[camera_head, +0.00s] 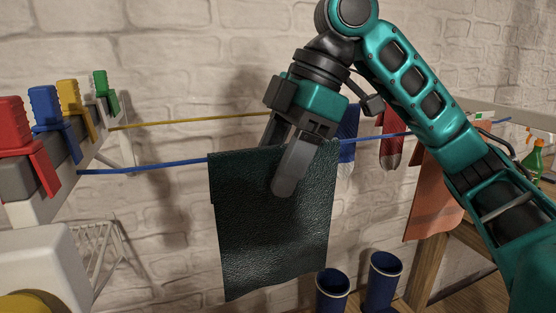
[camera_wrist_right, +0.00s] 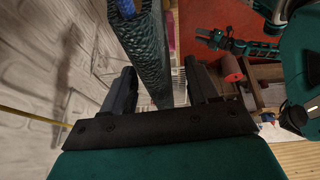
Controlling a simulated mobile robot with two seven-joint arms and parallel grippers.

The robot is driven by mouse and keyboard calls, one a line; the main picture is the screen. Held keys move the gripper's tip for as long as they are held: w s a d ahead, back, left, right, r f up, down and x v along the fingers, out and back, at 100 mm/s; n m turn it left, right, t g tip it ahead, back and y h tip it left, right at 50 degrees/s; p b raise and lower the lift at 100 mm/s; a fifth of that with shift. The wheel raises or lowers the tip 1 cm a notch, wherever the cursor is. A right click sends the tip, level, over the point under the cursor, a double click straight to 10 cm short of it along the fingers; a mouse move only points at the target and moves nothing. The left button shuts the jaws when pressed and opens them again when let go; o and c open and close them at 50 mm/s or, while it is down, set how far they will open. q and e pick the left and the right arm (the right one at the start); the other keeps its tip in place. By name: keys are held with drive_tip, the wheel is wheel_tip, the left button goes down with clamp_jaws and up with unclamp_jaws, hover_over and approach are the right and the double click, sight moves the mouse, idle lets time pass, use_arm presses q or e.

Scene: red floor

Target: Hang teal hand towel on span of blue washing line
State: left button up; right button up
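The dark teal hand towel (camera_head: 270,235) hangs at the blue washing line (camera_head: 150,167), its top edge level with the line and its front panel reaching well below. My right gripper (camera_head: 278,168) straddles the towel's top from above: one finger is in front, the other goes behind and is partly hidden. In the right wrist view the towel (camera_wrist_right: 146,50) runs between two spread fingers (camera_wrist_right: 160,82), with gaps on both sides.
A yellow line (camera_head: 190,121) runs behind. Red (camera_head: 12,125), blue (camera_head: 46,108), yellow (camera_head: 70,97) and green (camera_head: 101,82) pegs sit at left. An orange cloth (camera_head: 432,200) and patterned socks (camera_head: 391,140) hang at right.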

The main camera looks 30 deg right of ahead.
drive_tip(key=shift+r, duration=0.1)
drive_tip(key=p+v, duration=0.5)
drive_tip(key=v, duration=0.7)
drive_tip(key=shift+s+d+r, duration=0.1)
drive_tip(key=shift+d+r, duration=0.15)
drive_tip(key=shift+r, duration=0.05)
